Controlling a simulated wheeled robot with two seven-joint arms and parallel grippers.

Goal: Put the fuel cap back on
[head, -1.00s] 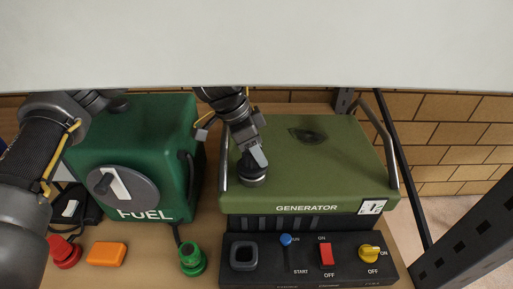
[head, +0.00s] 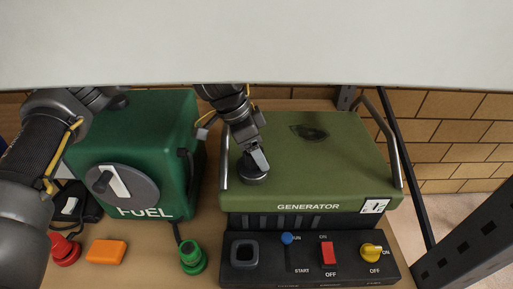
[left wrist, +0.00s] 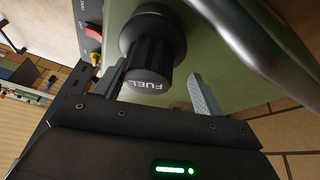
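The black fuel cap (head: 254,177) is at the front left corner of the olive-green generator's top (head: 335,165). In the left wrist view the ribbed cap (left wrist: 152,58) shows "FUEL" on its end face and a wider dark round part behind it against the green top. I cannot tell whether it is screwed tight. My left gripper (head: 258,160) is right at the cap. In the left wrist view its two fingers (left wrist: 160,90) are apart on either side of the cap, with a gap between the cap and the right finger. My right gripper is out of view.
A green fuel can (head: 130,135) stands left of the generator. A dark panel (head: 310,273) with switches lies in front. A red knob (head: 66,251), an orange block (head: 106,252) and a green fitting (head: 192,258) are on the bench. A metal handle (head: 390,150) borders the generator's right side.

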